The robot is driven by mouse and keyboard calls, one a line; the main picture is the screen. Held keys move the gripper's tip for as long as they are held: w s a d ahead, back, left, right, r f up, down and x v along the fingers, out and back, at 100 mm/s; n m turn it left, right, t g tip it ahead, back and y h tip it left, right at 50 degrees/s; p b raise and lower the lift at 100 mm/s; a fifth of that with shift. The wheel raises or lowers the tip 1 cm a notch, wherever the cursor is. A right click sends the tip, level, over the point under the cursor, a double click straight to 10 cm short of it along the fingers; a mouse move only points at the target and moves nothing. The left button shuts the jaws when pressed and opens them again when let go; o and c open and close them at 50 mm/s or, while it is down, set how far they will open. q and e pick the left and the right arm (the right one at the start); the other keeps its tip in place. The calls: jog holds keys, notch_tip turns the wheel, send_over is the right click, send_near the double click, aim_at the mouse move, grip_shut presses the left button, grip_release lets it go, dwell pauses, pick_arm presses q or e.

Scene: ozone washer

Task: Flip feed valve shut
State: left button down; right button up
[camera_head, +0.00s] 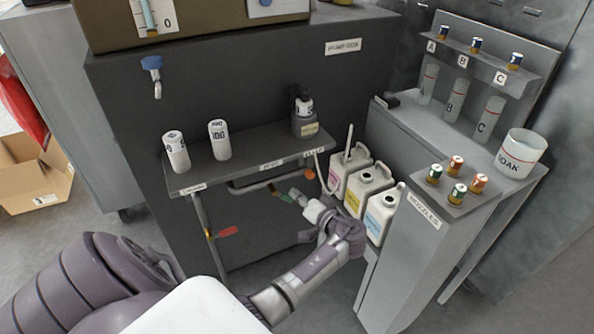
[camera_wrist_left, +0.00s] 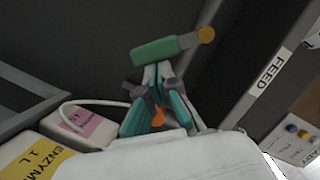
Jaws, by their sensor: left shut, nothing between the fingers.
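Three lever handles show under the shelf in the head view: red (camera_head: 228,231), green (camera_head: 287,197) and orange (camera_head: 307,174). A FEED label (camera_wrist_left: 266,75) shows in the left wrist view on the shelf edge. I cannot tell for sure which lever is the feed valve. My left gripper (camera_head: 300,196) is beside the green lever, its fingers shut and empty. In the left wrist view the shut fingertips (camera_wrist_left: 157,70) meet the green lever (camera_wrist_left: 160,50) in the picture; contact is unclear. An orange piece (camera_wrist_left: 158,117) shows between the fingers. My right gripper is out of view.
Several white jugs (camera_head: 383,210) stand close to the right of my left gripper. The shelf (camera_head: 245,155) above carries two white cylinders (camera_head: 219,140) and a dark bottle (camera_head: 305,123). A cabinet with a nozzle tray (camera_head: 440,207) stands right.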

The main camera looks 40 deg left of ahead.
pick_arm(q)
jog(key=f+m, duration=0.1)
jog(key=s+f+m+y, duration=0.1)
jog(key=m, duration=0.1)
jog(key=shift+a+g, duration=0.15)
jog(key=shift+g, duration=0.25)
jog(key=m, duration=0.1)
jog(key=s+f+m, duration=0.1)
jog(key=m, duration=0.1)
jog(key=shift+s+a+f+m+y, duration=0.2)
jog(key=shift+s+a+m+y, duration=0.1)
jog(key=shift+a+y, duration=0.1)
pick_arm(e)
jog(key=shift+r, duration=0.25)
pick_arm(q)
jog(key=shift+s+f, duration=0.1)
jog(key=shift+s, duration=0.05)
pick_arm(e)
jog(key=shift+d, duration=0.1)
